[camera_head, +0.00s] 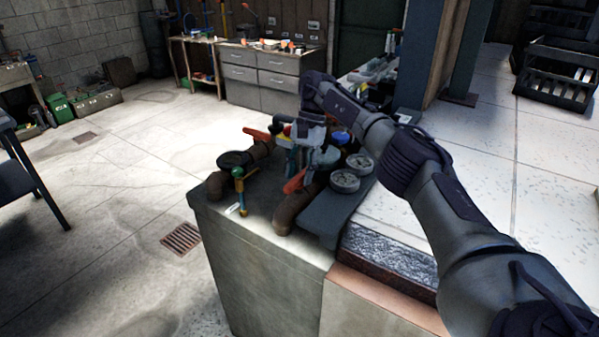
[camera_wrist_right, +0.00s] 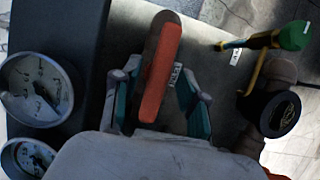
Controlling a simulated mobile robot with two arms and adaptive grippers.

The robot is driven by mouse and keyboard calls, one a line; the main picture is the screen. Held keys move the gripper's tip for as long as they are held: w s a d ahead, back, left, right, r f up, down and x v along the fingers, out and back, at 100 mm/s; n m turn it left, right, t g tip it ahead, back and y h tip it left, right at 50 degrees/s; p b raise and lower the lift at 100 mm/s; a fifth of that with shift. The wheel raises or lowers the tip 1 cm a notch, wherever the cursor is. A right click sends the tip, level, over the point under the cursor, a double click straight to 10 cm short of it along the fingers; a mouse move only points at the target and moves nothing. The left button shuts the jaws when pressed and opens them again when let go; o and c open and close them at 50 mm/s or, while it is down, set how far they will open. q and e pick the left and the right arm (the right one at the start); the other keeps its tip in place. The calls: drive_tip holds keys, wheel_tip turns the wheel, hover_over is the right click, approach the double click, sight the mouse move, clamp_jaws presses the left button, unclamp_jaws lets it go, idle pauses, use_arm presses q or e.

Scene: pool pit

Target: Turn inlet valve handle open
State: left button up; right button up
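A red valve handle (camera_head: 295,182) sits on brown piping on top of the low concrete block. In the right wrist view the red handle (camera_wrist_right: 160,75) lies lengthwise between the two fingers of my right gripper (camera_wrist_right: 155,100). The fingers are spread, one on each side of it; I cannot tell whether either touches it. In the head view my right gripper (camera_head: 303,155) points down over the piping, beside the handle. A second red handle (camera_head: 257,135) is further back. I cannot tell which one is the inlet valve. My left gripper is not in view.
Round gauges (camera_head: 345,181) stand close on the right, also at the left of the wrist view (camera_wrist_right: 35,88). Drawers (camera_head: 270,80) stand behind.

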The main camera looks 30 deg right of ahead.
sight(299, 175)
wheel_tip(299, 175, up, 10)
idle(0.7)
drive_tip(key=shift+a, duration=0.1)
idle(0.4)
